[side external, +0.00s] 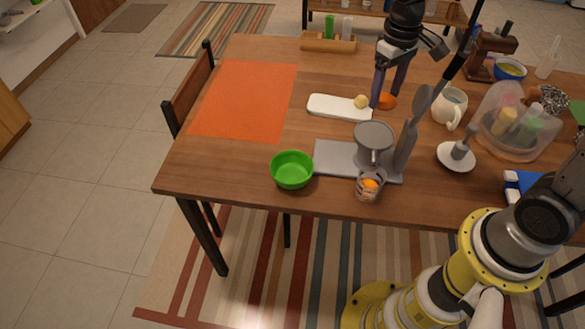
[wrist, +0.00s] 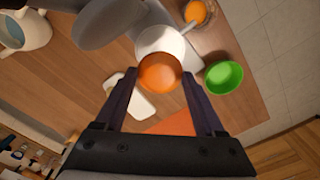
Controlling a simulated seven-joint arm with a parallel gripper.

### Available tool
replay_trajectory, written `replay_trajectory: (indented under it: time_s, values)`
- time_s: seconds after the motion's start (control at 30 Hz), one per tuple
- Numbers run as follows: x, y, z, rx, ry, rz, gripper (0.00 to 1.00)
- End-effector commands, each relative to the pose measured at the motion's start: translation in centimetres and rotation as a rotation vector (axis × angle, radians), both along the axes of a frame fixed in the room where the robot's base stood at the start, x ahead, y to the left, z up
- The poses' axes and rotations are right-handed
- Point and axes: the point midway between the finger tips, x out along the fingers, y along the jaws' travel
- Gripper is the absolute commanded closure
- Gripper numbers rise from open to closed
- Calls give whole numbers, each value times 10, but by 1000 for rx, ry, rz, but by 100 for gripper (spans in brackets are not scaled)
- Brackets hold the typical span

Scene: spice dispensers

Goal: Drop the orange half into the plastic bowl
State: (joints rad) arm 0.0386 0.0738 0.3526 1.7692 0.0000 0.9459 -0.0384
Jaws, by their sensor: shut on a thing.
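The orange half (side external: 388,101) is between the fingers of my gripper (side external: 385,88), just right of the white board. In the wrist view the orange half (wrist: 160,73) shows its round orange side between the two fingertips (wrist: 159,77). My gripper is shut on it. I cannot tell whether it is clear of the table. The green bowl (side external: 292,170), which looks like plastic, stands upright and empty near the front edge of the table, to the left and front of my gripper. It also shows in the wrist view (wrist: 223,77), right of the orange half.
A grey juicer stand (side external: 335,158) and a glass with orange contents (side external: 369,184) stand between my gripper and the table's front edge. A white board (side external: 335,106) with a pale yellow piece (side external: 361,101) lies beside the gripper. A white jug (side external: 449,106) stands right. An orange mat (side external: 245,100) lies clear at left.

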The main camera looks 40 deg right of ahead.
Motion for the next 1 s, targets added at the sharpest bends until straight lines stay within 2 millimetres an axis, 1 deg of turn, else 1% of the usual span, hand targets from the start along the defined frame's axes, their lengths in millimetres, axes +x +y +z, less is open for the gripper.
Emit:
replay_trajectory:
  time_s: [0.3, 0.43, 0.57, 0.67, 0.77, 0.8, 0.87, 0.9, 1.0]
  values:
    - [0, 0, 0, 0, 0, -1, 61]
    - [0, 0, 0, 0, -1, -34, 61]
    - [18, 3, 5, 0, 0, -116, 61]
    - [39, 22, 3, 0, 1, -152, 61]
    - [59, 51, -4, 0, 3, -158, 61]
    - [66, 64, -8, 0, 3, -157, 61]
    - [75, 85, -15, -1, 3, -145, 61]
    - [79, 99, -20, -1, 3, -132, 61]
    - [85, 131, -32, 0, 1, -93, 61]
